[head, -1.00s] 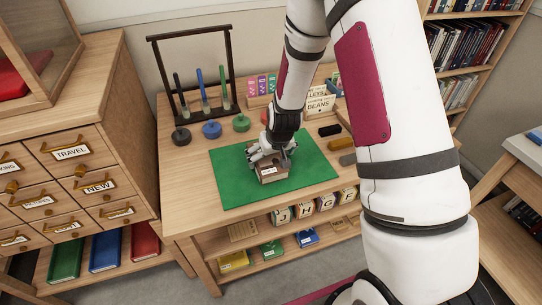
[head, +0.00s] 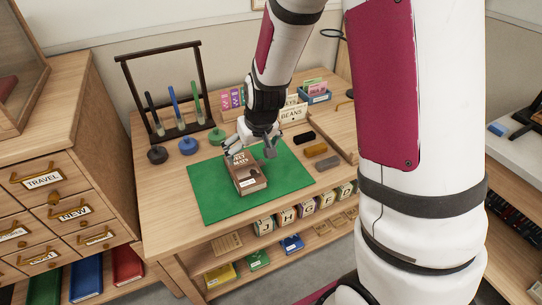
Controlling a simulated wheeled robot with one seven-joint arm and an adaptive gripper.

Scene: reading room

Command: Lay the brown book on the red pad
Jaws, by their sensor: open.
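A brown block-like thing (head: 248,181) with pale labels sits on the green mat (head: 210,194); I cannot tell whether it is the brown book or a small box. My gripper (head: 251,148) is open above the far end of this brown thing, its fingers pointing down. I cannot tell whether they touch it. A dark red patch (head: 8,88) shows inside the glass-sided case at the left edge; it may be the red pad, but most of it is cut off.
A dark rack (head: 181,133) with coloured rods stands at the table's back left, with round knobs before it. Dark and tan blocks (head: 316,150) lie right of the mat. Lettered boxes (head: 285,215) fill the shelf below. A drawer cabinet (head: 72,203) stands left.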

